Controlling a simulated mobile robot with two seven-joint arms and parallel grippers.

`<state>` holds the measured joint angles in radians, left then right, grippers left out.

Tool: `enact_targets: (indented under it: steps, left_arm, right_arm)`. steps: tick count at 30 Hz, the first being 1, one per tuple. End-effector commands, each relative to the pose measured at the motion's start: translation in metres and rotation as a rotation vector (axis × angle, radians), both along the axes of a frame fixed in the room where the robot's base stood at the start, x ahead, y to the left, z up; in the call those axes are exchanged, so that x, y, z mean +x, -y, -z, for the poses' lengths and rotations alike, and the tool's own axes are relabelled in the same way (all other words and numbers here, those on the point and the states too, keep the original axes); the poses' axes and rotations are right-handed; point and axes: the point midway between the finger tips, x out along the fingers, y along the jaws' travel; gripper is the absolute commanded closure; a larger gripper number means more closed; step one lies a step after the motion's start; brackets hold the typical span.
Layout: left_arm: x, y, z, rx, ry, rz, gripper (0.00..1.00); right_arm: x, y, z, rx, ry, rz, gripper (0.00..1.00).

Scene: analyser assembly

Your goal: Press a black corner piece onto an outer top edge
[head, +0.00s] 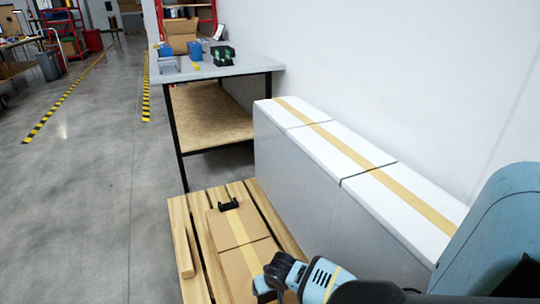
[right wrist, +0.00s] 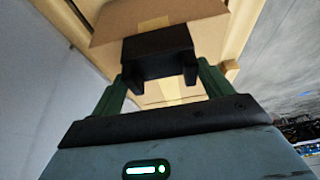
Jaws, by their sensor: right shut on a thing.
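My right gripper (right wrist: 161,72), with green fingers, is shut on a black corner piece (right wrist: 157,55) in the right wrist view. Past the held piece is a taped cardboard box, close to it; I cannot tell whether they touch. Another black corner piece (head: 229,205) sits at the far end of the flat cardboard box (head: 232,230) on the pallet. Tall white-topped boxes (head: 350,180) with tape along the top stand beside it. My left gripper is not in view.
The wooden pallet (head: 186,225) lies under the cardboard. A grey-topped table (head: 245,64) stands behind, with blue bins (head: 195,50) and a black-green device (head: 222,55) on it. A wall runs along the right. Open floor (head: 95,200) is at left.

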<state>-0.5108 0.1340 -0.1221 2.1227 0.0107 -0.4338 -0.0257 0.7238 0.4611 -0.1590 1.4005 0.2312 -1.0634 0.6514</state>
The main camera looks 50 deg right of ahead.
Motion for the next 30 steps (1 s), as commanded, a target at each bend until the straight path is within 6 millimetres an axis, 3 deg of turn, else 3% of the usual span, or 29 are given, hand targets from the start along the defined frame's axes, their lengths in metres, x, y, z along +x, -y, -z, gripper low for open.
enact_targets:
  steps: [30]
  left_arm:
    - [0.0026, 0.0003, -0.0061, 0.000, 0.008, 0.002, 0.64]
  right_arm:
    - [-0.0044, -0.0015, 0.0014, 0.000, -0.001, 0.000, 0.43]
